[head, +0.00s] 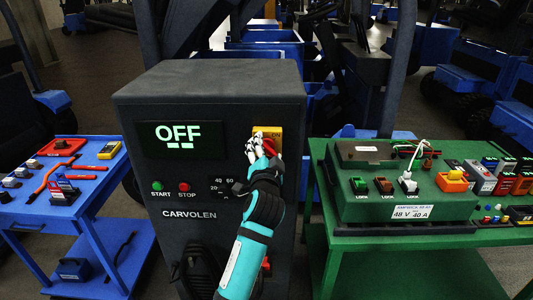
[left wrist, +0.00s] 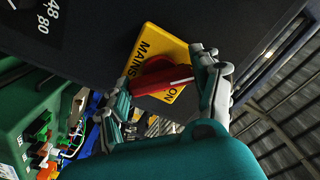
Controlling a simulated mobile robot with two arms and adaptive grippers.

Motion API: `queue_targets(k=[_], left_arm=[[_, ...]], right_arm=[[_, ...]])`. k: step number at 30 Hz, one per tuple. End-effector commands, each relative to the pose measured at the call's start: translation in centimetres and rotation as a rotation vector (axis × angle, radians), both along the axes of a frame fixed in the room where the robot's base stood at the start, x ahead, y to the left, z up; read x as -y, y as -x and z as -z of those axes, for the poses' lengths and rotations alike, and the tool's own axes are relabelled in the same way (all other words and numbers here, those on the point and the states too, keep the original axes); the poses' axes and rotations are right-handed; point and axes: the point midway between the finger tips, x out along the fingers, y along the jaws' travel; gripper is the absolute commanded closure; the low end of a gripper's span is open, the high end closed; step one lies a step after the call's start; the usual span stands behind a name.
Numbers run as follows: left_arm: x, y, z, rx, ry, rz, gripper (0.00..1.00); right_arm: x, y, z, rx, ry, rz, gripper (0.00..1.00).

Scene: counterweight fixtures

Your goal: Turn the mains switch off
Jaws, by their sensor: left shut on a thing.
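The mains switch is a yellow plate (head: 268,131) with a red handle (head: 276,147) on the upper right front of the dark cabinet (head: 210,95). The fingers hide part of the plate and any other label. The cabinet's display (head: 180,135) reads OFF. My right gripper is not in view.
START (head: 157,186) and STOP (head: 184,187) buttons and a small selector knob (head: 238,188) sit lower on the cabinet. A blue cart (head: 85,205) with tools stands at left. A green bench (head: 350,235) with a charger box (head: 390,207) stands close at right.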

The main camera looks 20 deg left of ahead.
Motion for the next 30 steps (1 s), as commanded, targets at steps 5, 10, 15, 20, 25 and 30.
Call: queue_targets(k=[5,10,15,20,25,30], left_arm=[[0.0,0.0,0.5,-0.006,0.013,0.000,0.67],[0.0,0.0,0.5,-0.006,0.013,0.000,0.67],[0.0,0.0,0.4,-0.006,0.013,0.000,0.25],[0.0,0.0,0.3,-0.003,0.010,0.000,0.12],[0.0,0.0,0.1,-0.001,0.009,-0.001,0.12],[0.0,0.0,-1.0,0.003,0.010,-0.001,0.12]], right_arm=[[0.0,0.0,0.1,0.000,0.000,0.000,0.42],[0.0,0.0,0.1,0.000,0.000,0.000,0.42],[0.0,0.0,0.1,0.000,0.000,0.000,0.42],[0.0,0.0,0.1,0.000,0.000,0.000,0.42],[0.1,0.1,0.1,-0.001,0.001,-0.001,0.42],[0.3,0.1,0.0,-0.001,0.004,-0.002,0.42]])
